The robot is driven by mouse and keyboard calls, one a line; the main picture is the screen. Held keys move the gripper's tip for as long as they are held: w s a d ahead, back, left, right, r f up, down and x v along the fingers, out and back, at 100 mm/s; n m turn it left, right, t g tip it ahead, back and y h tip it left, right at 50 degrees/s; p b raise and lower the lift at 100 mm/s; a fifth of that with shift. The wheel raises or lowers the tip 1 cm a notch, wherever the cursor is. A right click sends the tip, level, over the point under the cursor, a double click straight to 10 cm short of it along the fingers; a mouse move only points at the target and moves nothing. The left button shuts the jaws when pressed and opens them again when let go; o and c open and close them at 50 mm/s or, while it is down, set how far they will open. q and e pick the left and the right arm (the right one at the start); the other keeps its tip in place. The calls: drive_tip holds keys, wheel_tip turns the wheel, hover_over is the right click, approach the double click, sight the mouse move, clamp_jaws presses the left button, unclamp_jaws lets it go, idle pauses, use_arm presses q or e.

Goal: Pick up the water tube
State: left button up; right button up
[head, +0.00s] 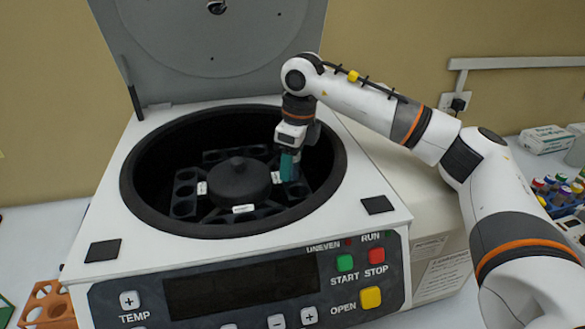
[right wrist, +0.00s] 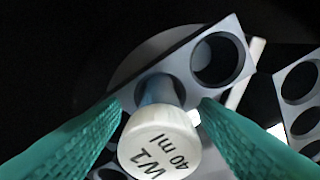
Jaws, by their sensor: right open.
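The water tube (right wrist: 158,145) has a white cap marked "W1 40 ml" and a bluish body, and it stands in a hole of a grey rotor bucket (right wrist: 192,85) in the right wrist view. My right gripper (head: 288,168) reaches down into the open centrifuge (head: 130,262), at the right side of its rotor (head: 240,181). Its green fingers are open, one on each side of the tube, with a gap visible near the cap. In the head view the tube is largely hidden by the gripper. My left gripper is not in view.
The centrifuge lid (head: 215,40) stands raised at the back. The bowl rim surrounds my right gripper closely on the right. An orange rack (head: 48,304) stands at the lower left. A rack of colour-capped tubes (head: 562,196) and a white box (head: 546,140) are at the right.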

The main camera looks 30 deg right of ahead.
drive_tip(key=shift+f, duration=0.2)
drive_tip(key=shift+r, duration=0.1)
drive_tip(key=c, duration=1.1)
